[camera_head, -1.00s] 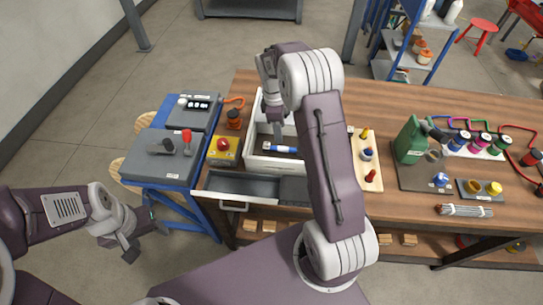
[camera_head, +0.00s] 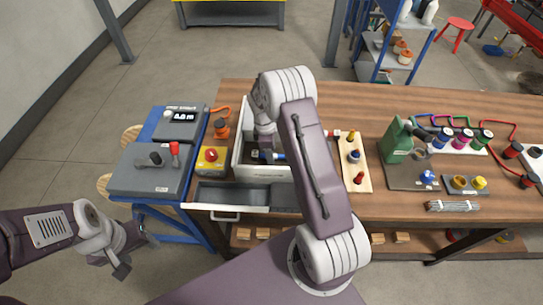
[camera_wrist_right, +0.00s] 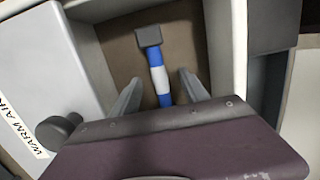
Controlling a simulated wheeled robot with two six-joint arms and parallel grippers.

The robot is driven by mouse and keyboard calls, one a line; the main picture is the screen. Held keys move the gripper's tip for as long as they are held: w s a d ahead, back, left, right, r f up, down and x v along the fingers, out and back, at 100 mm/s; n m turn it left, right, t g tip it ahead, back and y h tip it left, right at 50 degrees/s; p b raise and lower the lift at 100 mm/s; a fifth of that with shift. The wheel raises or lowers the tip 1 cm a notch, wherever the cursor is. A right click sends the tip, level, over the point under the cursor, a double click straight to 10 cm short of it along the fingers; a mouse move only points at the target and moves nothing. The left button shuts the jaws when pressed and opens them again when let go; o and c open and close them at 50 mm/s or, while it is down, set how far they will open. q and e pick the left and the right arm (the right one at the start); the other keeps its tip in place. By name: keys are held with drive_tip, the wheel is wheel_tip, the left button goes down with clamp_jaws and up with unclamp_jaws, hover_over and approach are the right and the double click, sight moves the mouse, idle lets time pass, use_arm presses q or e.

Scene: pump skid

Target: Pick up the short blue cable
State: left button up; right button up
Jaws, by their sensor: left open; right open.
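The short blue cable (camera_head: 278,156) lies in the white tray (camera_head: 241,158) on the workbench. In the right wrist view the cable (camera_wrist_right: 155,60) shows a dark square end, blue lengths and a white band; its near end is hidden behind my gripper body. My right gripper (camera_wrist_right: 160,78) is open, with one finger on each side of the cable, not closed on it. In the head view my right arm hides part of the tray and the cable. My left gripper (camera_head: 124,262) is open and empty, low at the left, away from the bench.
An open drawer (camera_head: 225,216) is below the tray. A yellow box with a red button (camera_head: 211,157) stands left of it, near a grey meter unit (camera_head: 150,170). A wooden board with coloured plugs (camera_head: 354,175) is right of my right arm.

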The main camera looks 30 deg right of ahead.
clamp_jaws()
